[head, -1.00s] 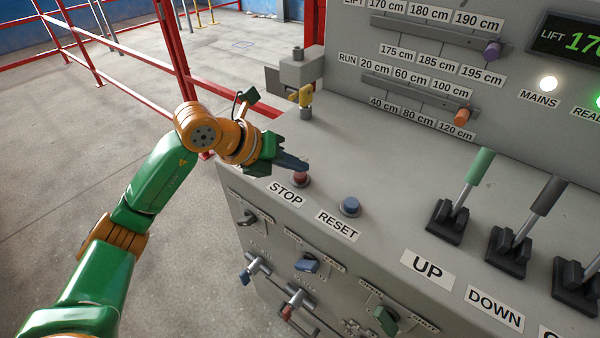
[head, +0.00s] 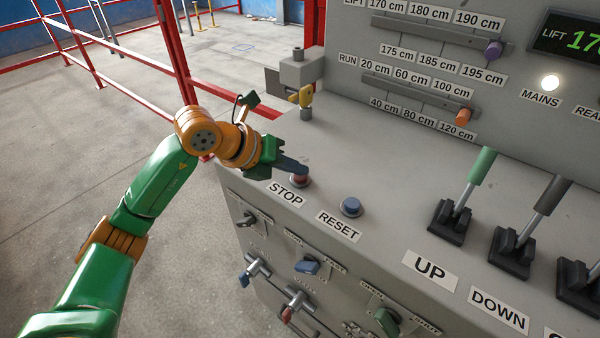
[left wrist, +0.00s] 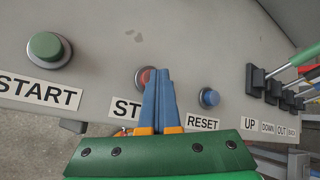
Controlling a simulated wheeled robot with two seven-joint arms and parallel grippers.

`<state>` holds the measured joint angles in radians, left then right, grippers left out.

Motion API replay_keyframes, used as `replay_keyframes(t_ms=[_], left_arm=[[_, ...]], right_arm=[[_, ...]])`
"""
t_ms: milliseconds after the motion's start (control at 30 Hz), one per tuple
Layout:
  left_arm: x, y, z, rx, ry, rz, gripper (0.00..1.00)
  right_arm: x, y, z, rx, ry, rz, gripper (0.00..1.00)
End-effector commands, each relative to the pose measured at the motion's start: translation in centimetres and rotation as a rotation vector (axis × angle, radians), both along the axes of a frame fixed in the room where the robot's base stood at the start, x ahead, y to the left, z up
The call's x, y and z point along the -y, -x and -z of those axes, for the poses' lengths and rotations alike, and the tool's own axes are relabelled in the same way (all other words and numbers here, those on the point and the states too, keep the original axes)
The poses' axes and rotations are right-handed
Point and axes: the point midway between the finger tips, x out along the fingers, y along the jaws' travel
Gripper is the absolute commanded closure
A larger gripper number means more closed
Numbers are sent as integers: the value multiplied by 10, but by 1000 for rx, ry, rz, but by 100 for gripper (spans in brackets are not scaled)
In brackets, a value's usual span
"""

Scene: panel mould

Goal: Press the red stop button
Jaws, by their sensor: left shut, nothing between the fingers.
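The red stop button (head: 299,182) sits on the grey console top behind the STOP label (head: 285,195). My left gripper (head: 303,170) is shut and empty, its fingertips at the top of the button, seemingly touching it. In the left wrist view the shut blue fingers (left wrist: 161,75) cover the right part of the red button (left wrist: 144,77); its left part and grey collar show. How far the button is pressed in cannot be told. My right gripper is not in view.
The blue RESET button (head: 351,206) is just right of the stop button. A green START button (left wrist: 48,49) is further left in the wrist view. Levers (head: 467,195) rise at right. Knobs (head: 307,265) line the front face.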

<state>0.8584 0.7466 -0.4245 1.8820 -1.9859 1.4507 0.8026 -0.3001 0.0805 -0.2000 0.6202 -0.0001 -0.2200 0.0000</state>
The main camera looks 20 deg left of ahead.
Motion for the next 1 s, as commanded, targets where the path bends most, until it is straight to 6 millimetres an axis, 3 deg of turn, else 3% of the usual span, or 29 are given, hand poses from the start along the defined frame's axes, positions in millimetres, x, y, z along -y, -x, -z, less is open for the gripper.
replay_keyframes(t_ms=[400, 733, 1000], left_arm=[[0, 0, -18, -2, -1, 1, 100], [0, 0, -19, -1, -1, 0, 100], [0, 0, -44, 0, 0, 0, 100]], right_arm=[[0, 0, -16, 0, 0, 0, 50], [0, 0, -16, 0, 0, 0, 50], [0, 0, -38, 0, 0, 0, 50]])
